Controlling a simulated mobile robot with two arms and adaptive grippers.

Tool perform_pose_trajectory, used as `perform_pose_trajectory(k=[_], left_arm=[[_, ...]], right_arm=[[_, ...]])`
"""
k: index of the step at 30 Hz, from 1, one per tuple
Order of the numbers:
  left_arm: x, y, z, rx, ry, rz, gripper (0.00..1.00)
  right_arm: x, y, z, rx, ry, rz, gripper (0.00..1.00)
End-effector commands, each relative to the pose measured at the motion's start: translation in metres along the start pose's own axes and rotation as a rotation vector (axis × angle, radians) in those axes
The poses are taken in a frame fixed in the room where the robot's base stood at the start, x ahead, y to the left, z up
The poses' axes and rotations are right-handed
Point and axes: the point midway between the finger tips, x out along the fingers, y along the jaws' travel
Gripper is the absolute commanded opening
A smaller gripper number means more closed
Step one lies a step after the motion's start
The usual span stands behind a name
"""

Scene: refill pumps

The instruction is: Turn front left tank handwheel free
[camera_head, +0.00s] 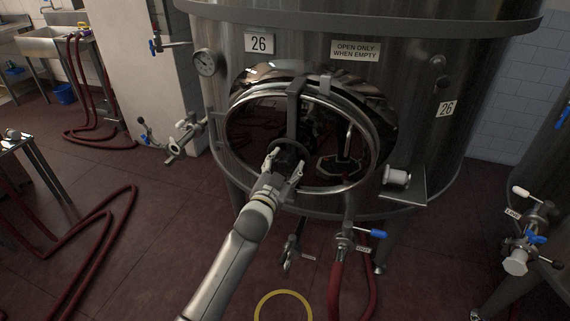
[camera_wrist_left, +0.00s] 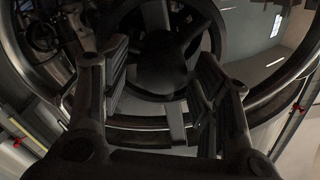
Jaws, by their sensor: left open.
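The tank (camera_head: 340,200) is a large steel vessel marked 26. Its round manway ring (camera_head: 376,150) faces me, with a dark bar (camera_head: 292,108) running down across it. The dark handwheel (camera_head: 301,149) sits at the lower part of this bar. In the left wrist view the handwheel (camera_wrist_left: 163,70) shows its hub and spokes straight ahead, between the fingers. My left gripper (camera_head: 284,165) is open at the handwheel's front. Its two fingers (camera_wrist_left: 162,85) stand either side of the lower wheel; I cannot tell whether they touch it. My right gripper is out of view.
A valve with a blue handle (camera_head: 377,233) and a red hose (camera_head: 337,280) hang below the manway. A small shelf (camera_head: 405,192) juts out at its right, and a side valve (camera_head: 185,138) sticks out at its left. Red hoses (camera_head: 90,240) lie on the floor at left.

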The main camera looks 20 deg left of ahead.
Motion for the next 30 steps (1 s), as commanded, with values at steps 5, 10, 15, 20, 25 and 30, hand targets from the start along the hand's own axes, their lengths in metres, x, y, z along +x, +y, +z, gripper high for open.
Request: perform_pose_trajectory(k=[5, 10, 15, 20, 25, 30], left_arm=[[0.0032, -0.0001, -0.0002, 0.000, 0.000, 0.000, 0.56], [0.0030, 0.0000, -0.0001, 0.000, 0.000, 0.000, 0.56], [0.0029, 0.0001, -0.0001, 0.000, 0.000, 0.000, 0.35], [0.0028, 0.0001, 0.0000, 0.000, 0.000, 0.000, 0.15], [0.0028, 0.0002, 0.0000, 0.000, 0.000, 0.000, 0.00], [0.0042, 0.0002, 0.0002, -0.007, 0.000, 0.000, 0.00]], right_arm=[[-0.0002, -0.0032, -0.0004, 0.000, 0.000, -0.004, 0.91], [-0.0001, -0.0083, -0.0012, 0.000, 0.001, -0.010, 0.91], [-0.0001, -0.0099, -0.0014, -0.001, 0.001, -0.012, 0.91], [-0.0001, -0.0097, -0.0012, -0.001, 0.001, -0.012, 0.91], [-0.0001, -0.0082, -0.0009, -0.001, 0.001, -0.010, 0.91], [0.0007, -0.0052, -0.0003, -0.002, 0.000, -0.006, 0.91]])
